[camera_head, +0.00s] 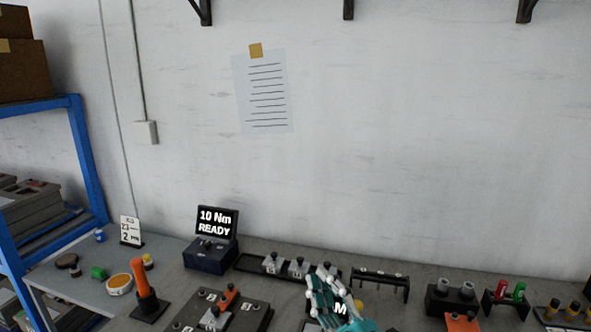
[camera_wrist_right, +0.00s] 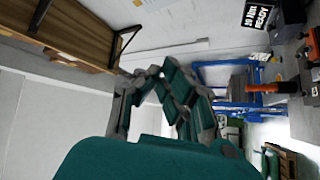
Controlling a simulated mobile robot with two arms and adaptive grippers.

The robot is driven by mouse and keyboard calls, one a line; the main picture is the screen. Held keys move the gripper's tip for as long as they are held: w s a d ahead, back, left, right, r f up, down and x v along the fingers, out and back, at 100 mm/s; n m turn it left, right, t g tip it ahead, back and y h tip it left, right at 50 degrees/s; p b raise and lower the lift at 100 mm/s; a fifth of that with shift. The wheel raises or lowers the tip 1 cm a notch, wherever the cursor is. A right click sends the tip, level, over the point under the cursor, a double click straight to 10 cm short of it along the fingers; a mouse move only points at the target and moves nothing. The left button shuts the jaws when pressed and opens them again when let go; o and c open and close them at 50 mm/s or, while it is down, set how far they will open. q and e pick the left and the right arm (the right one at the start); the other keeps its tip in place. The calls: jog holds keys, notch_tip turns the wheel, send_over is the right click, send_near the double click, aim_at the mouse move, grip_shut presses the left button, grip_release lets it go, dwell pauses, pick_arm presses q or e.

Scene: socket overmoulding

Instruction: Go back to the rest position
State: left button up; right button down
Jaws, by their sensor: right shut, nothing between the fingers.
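My right gripper (camera_head: 328,290) shows at the bottom of the head view, over the workbench (camera_head: 262,287). Its teal and light grey fingers are shut with nothing between them. In the right wrist view its fingers (camera_wrist_right: 157,75) come together in front of the wall and shelf, apart from any object. My left gripper is in neither view.
A display reading "10 Nm READY" (camera_head: 216,222) stands at the back of the bench. An orange-handled tool (camera_head: 144,282) stands upright at left. A black rack (camera_head: 380,279) and a socket holder (camera_head: 452,301) are right of the gripper. A blue shelf (camera_head: 88,165) is at far left.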

jog(key=s+d+f+m+g+h, duration=0.4)
jog(key=d+f+m+h, duration=0.15)
jog(key=f, duration=0.55)
jog(key=s+d+f+m+g+h, duration=0.35)
jog(key=d+f+m, duration=0.3)
jog(key=f, duration=0.35)
jog(key=s+d+f+m+g, duration=0.2)
jog(key=s+f+g, duration=0.3)
jog(key=s, duration=0.4)
jog(key=s+d+f+m+g, duration=0.1)
jog(key=s+d+f+g, duration=0.1)
jog(key=s+f+g, duration=0.5)
jog(key=s+f+t, duration=0.1)
jog(key=s+f, duration=0.1)
jog(key=f, duration=1.1)
jog(key=s+f+t, duration=0.1)
jog(key=s+f, duration=0.1)
jog(key=f, duration=1.1)
jog(key=s+d+f+g, duration=0.1)
jog(key=s+d+f, duration=0.1)
jog(key=s+f, duration=1.3)
jog(key=shift+s+d+n+h, duration=0.3)
jog(key=shift+s+d+h, duration=0.05)
jog(key=shift+s+h, duration=0.05)
